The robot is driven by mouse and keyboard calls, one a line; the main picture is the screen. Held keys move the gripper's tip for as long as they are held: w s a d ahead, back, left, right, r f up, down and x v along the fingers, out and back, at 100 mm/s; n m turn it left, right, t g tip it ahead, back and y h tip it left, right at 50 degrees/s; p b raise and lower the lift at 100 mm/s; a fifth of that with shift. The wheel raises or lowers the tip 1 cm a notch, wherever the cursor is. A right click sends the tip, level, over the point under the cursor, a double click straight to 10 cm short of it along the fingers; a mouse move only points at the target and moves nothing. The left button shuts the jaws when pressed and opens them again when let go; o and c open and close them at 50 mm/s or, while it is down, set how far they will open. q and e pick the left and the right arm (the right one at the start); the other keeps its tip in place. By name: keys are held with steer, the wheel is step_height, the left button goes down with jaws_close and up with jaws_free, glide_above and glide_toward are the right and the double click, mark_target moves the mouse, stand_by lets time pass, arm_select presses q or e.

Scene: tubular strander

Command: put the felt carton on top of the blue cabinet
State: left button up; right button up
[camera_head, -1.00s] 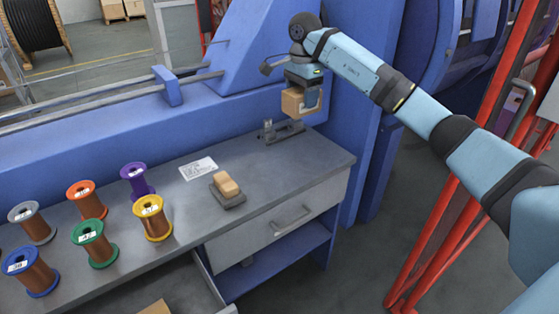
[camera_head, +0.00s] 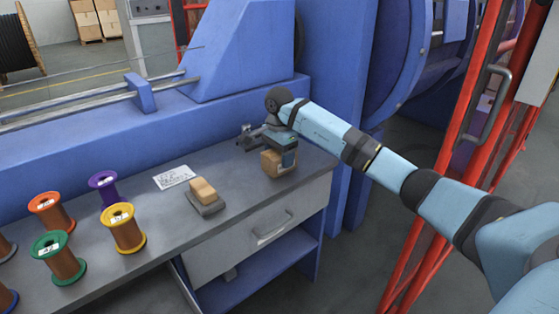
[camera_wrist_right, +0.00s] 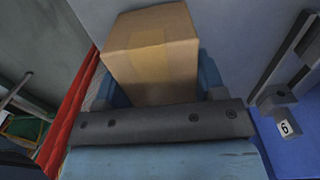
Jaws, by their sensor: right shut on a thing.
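A small brown cardboard carton (camera_head: 273,164) is in my right gripper (camera_head: 285,160), over the right end of the grey workbench top. I cannot tell whether its underside touches the bench. In the right wrist view the carton (camera_wrist_right: 155,60) sits between the two blue fingers of the gripper (camera_wrist_right: 155,85), which are shut on its sides. No label naming it as felt is readable. The bench has a blue frame (camera_head: 310,262) with a grey drawer and an open shelf; I cannot tell whether this is the blue cabinet. My left gripper is not in view.
A tan block (camera_head: 202,190) lies on a grey holder on the bench. Several wire spools, such as a yellow one (camera_head: 123,228), stand at the left. A clamp-like metal fixture (camera_head: 255,135) is behind the carton. Red bars (camera_head: 460,140) rise at the right.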

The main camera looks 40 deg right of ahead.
steer(key=shift+f, duration=0.2)
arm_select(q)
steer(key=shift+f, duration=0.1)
arm_select(e)
steer(key=o, duration=1)
steer(key=shift+f, duration=0.1)
steer(key=shift+c, duration=0.2)
arm_select(q)
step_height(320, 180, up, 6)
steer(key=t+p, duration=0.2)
steer(key=p, duration=0.2)
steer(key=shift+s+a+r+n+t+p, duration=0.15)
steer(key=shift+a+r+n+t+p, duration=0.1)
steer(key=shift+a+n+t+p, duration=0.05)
arm_select(e)
step_height(320, 180, up, 12)
